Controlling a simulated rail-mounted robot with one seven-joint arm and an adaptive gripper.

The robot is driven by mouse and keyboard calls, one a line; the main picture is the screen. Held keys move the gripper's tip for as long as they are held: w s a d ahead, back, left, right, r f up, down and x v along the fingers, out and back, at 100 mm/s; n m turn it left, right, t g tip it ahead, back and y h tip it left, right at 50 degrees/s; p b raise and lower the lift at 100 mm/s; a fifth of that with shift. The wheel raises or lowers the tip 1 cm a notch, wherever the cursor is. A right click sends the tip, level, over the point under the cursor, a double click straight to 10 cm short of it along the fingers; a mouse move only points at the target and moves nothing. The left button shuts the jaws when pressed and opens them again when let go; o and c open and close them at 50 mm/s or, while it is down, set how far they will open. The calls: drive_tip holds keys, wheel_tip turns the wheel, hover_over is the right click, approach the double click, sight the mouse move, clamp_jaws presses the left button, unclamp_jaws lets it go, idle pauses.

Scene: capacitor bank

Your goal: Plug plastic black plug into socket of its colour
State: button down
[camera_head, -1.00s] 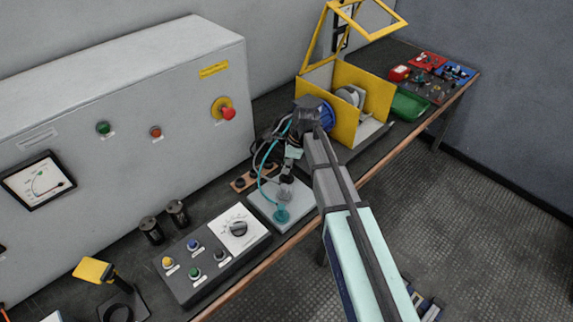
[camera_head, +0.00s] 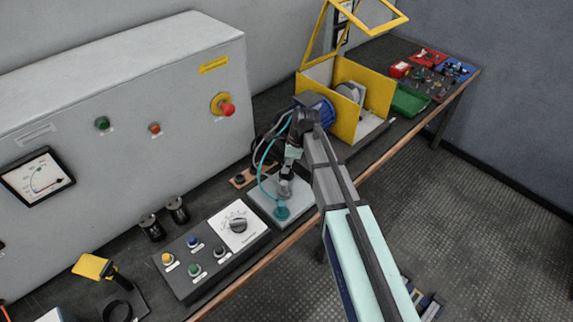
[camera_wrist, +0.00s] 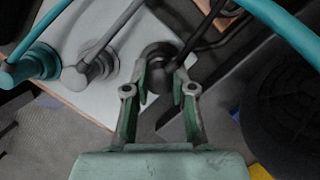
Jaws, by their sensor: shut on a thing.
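The black plug (camera_wrist: 158,58) sits between the fingertips of my gripper (camera_wrist: 160,85) in the wrist view, and my gripper is shut on it. A dark cable runs from it toward the upper right. The grey plug (camera_wrist: 98,70) and the teal plug (camera_wrist: 40,62) stand in a row to its left on the pale socket plate (camera_wrist: 120,35). In the head view, the teal plug (camera_head: 282,211) is at the front of the plate (camera_head: 258,195), and my gripper (camera_head: 287,170) is over its rear part. I cannot tell whether the black plug is seated; its socket is hidden.
A control box (camera_head: 215,250) with knobs stands in front left of the plate. A yellow machine (camera_head: 350,115) with its cover raised stands behind right. The grey cabinet (camera_head: 130,110) bounds the left. The teal cable (camera_head: 263,170) loops close beside my gripper.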

drive_tip(key=c, duration=0.9)
unclamp_jaws()
drive_tip(key=v, duration=1.2)
